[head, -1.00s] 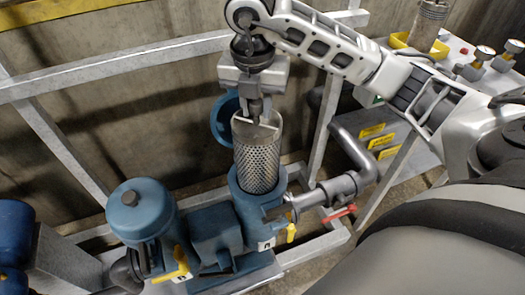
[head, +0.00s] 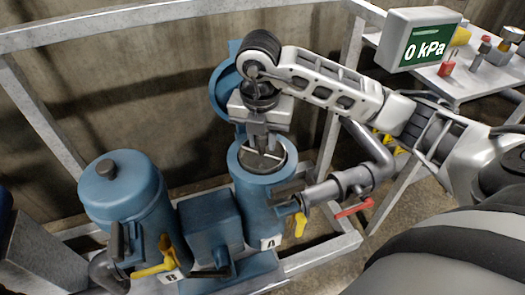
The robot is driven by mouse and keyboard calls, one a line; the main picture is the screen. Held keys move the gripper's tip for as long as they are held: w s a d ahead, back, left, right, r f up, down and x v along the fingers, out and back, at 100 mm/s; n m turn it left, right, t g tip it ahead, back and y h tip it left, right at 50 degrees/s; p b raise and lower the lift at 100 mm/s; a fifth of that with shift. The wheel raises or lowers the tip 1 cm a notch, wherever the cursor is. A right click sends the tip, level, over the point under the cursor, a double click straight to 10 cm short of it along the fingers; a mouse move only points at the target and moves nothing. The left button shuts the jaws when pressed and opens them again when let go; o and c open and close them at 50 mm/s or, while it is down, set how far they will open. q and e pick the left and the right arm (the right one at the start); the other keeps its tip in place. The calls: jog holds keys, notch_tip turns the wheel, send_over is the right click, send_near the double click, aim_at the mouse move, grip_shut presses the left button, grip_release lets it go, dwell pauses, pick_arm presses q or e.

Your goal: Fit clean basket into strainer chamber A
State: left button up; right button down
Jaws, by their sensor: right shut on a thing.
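The clean basket (head: 270,160) is a perforated metal cylinder with a cross handle on top. It sits down inside strainer chamber A (head: 262,205), the blue open-topped cylinder labelled A, and only its top shows. My right gripper (head: 262,147) is above the chamber mouth, shut on the basket's handle. The gripper hides part of the basket top. The round blue lid (head: 222,95) of chamber A stands swung open behind it, partly hidden by my arm. My left gripper is not in view.
Closed strainer chamber B (head: 127,200) with a domed lid stands at the left. A yellow lever (head: 300,224) and a red-handled pipe valve (head: 354,208) are right of chamber A. A gauge reading 0 kPa (head: 424,40) is upper right. Grey frame rails surround the unit.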

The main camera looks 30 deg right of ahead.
notch_tip(320, 180, down, 2)
jog(key=shift+f+b, duration=0.1)
jog(key=shift+b, duration=0.35)
jog(key=shift+f, duration=0.15)
jog(key=c, duration=1.1)
grip_release()
jog(key=shift+c, duration=0.2)
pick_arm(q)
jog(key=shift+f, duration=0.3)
pick_arm(e)
jog(key=r+p, duration=0.1)
jog(key=r, duration=0.2)
jog(key=r+p, duration=0.1)
jog(key=r, duration=0.3)
jog(key=a+r, duration=0.1)
jog(key=r, duration=0.3)
jog(key=shift+s+p, duration=0.4)
jog(key=shift+s+r, duration=0.1)
jog(key=shift+r, duration=0.5)
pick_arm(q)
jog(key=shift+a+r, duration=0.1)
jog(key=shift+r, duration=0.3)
